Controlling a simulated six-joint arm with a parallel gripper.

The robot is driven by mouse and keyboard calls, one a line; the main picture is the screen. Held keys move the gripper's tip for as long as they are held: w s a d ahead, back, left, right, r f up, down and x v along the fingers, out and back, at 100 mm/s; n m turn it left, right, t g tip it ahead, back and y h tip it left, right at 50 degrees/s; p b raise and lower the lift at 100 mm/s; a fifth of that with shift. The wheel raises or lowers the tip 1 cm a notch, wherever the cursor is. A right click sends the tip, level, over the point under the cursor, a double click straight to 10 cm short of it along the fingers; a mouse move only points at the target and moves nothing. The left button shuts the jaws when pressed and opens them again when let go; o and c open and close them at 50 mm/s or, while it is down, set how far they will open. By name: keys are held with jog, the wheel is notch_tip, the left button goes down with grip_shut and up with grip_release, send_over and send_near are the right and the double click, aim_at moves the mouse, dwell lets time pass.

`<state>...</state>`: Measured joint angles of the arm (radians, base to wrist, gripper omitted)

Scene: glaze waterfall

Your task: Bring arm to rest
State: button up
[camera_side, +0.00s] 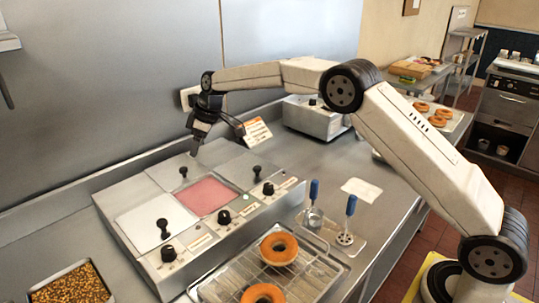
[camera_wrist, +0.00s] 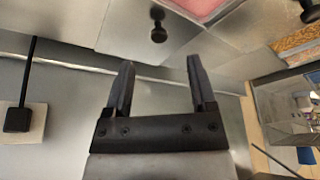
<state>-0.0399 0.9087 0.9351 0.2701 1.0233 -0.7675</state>
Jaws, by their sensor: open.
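My gripper (camera_side: 216,138) hangs at the back of the steel counter, above the rear edge of the glaze unit (camera_side: 150,273), apart from it. In the wrist view my gripper (camera_wrist: 160,75) shows two dark fingers spread apart with nothing between them. The arm reaches across from its base at the lower right in the side view. The glaze unit has a pink well (camera_side: 208,196), a white well (camera_side: 157,222) and lids with black knobs. A lid knob (camera_wrist: 158,32) shows beyond the fingers in the wrist view.
Doughnuts (camera_side: 279,249) lie on a wire rack (camera_side: 318,269) at the front. Two blue-handled tools (camera_side: 350,207) stand in a holder to the right of the unit. A tray of brown bits (camera_side: 70,286) is at lower left. A small sign (camera_side: 257,132) stands near my gripper. The wall is close behind.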

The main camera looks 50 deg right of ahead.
jog(key=s+d+m, duration=0.1)
jog(key=s, duration=0.4)
jog(key=s+d+f+m+h, duration=0.1)
jog(key=s+m, duration=0.1)
jog(key=s, duration=0.3)
jog(key=s+d+f+m, duration=0.1)
jog(key=s+d, duration=0.1)
jog(key=s, duration=0.3)
jog(key=shift+s+d+m+h, duration=0.1)
jog(key=shift+s+m+h, duration=0.2)
jog(key=shift+s+h, duration=0.1)
jog(key=s+d+f+m, duration=0.1)
jog(key=s+f, duration=0.1)
jog(key=s, duration=0.8)
jog(key=s+d+f+m+h, duration=0.1)
jog(key=s+f+m, duration=0.1)
jog(key=s, duration=0.9)
jog(key=shift+s+d+f+g, duration=0.2)
jog(key=shift+f+g, duration=0.1)
jog(key=shift+f, duration=0.15)
